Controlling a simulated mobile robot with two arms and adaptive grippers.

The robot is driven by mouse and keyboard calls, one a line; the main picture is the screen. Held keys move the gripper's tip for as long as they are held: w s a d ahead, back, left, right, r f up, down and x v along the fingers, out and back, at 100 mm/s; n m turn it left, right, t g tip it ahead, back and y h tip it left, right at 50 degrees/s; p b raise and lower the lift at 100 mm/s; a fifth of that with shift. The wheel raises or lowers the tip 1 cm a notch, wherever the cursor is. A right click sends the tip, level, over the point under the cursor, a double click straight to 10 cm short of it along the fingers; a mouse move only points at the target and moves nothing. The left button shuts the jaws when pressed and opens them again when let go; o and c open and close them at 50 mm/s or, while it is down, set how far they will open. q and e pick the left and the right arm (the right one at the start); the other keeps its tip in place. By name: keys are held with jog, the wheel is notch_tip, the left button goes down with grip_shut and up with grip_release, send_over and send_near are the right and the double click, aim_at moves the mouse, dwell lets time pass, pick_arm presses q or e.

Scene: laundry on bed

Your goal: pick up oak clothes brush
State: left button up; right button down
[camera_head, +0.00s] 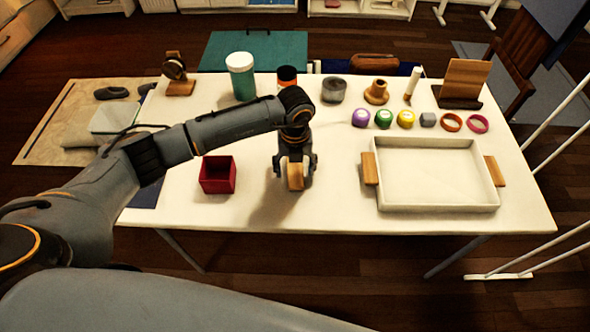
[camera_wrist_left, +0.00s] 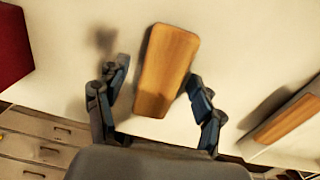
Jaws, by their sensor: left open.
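The oak clothes brush (camera_head: 295,180) is a small light-brown wooden block on the white table, near the middle front. In the left wrist view the brush (camera_wrist_left: 168,70) lies lengthwise between the fingers, its near end reaching in between them. My left gripper (camera_head: 295,170) points down over the brush, with a finger on each side. In the left wrist view the gripper (camera_wrist_left: 158,88) is open, with a clear gap at the left finger and a narrow one at the right finger. My right gripper is not in view.
A red box (camera_head: 218,175) stands left of the gripper. A white tray (camera_head: 436,205) with wooden handles lies to the right. Several small items, including a green jar (camera_head: 243,82) and a purple roll (camera_head: 361,118), line the back. Table space around the brush is clear.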

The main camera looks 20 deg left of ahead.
pick_arm(q)
jog(key=c, duration=1.3)
jog(key=shift+r, duration=0.1)
jog(key=shift+r, duration=0.5)
jog(key=s+d+r+b, duration=0.2)
jog(key=s+d+r, duration=0.6)
jog(key=d+r, duration=0.3)
jog(key=shift+s+r+b, duration=0.25)
jog(key=shift+r+b, duration=0.05)
jog(key=shift+r, duration=0.15)
